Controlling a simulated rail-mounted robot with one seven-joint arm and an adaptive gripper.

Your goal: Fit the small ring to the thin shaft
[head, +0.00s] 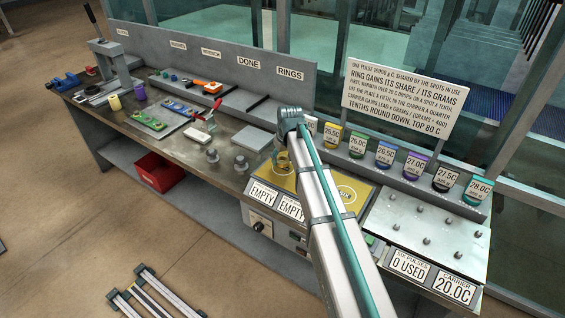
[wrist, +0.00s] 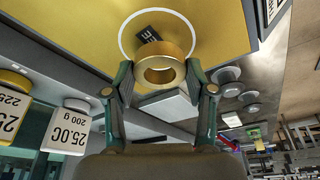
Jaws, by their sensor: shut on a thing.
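A brass-coloured ring (wrist: 160,68) is between the fingertips of my gripper (wrist: 160,82) in the wrist view. My gripper is shut on it. Behind the ring is a white circle on a yellow plate (wrist: 80,25); I cannot tell whether the ring touches the plate. In the head view my gripper (head: 284,165) is over the plate's left part, and the ring is mostly hidden by the arm. Two grey stepped pieces, a front one (head: 212,156) and a back one (head: 213,126), stand on the bench to the left. I cannot tell which piece is the thin shaft.
Several labelled ring stands, such as the purple one (head: 413,165), line the back right. A sign (head: 404,100) rises behind them. A pegged metal plate (head: 425,235) lies at the right. A pale flat block (head: 250,138) sits left of my gripper. A red bin (head: 160,172) is below.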

